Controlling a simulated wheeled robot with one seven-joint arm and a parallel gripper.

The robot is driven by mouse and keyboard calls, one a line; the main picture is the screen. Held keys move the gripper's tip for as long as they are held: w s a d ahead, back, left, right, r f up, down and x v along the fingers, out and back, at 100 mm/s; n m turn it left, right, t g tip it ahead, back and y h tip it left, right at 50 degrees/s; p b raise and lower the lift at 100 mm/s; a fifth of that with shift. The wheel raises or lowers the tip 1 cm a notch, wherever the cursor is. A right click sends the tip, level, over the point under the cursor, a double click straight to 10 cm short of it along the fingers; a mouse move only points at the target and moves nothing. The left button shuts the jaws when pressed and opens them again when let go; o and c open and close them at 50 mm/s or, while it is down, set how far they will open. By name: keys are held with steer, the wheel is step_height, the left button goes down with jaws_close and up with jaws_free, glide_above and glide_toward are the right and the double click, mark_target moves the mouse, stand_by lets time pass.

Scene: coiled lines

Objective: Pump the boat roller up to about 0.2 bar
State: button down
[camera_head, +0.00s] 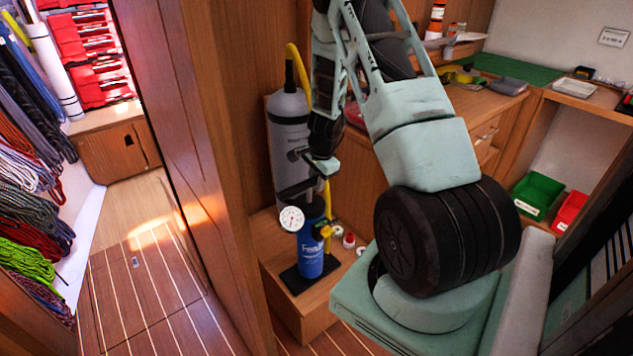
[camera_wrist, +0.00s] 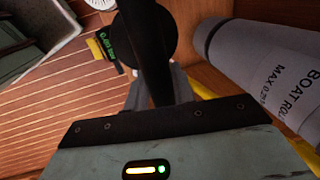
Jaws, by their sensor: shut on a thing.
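The boat roller (camera_head: 289,135) is a grey cylinder standing upright against the wooden wall. In the wrist view its side (camera_wrist: 262,70) shows printed "BOAT RO..." and "MAX 0.2...", partly cut off. The blue hand pump (camera_head: 311,255) stands on a black foot in front of it. A white dial gauge (camera_head: 291,218) sits beside the pump; its reading is too small to tell. A yellow hose (camera_head: 327,197) runs by the pump and roller. My gripper (camera_head: 318,172) is shut on the dark pump handle (camera_wrist: 148,50), above the pump body.
The pump stands on a low wooden step (camera_head: 282,294) with small caps (camera_head: 349,240) to its right. A wooden partition (camera_head: 215,150) rises to the left, with coiled ropes (camera_head: 30,205) beyond it. A wooden counter (camera_head: 490,105) with small items lies to the right. Striped floor is clear at left.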

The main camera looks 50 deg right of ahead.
step_height(320, 180, up, 19)
steer(key=p, duration=1.2)
steer(key=c, duration=1.2)
jaws_free()
steer(key=shift+f, duration=0.1)
steer(key=s+r+b, duration=0.1)
steer(key=s+r, duration=0.2)
steer(key=r, duration=1.4)
steer(key=shift+s+a, duration=0.15)
steer(key=shift+a, duration=0.2)
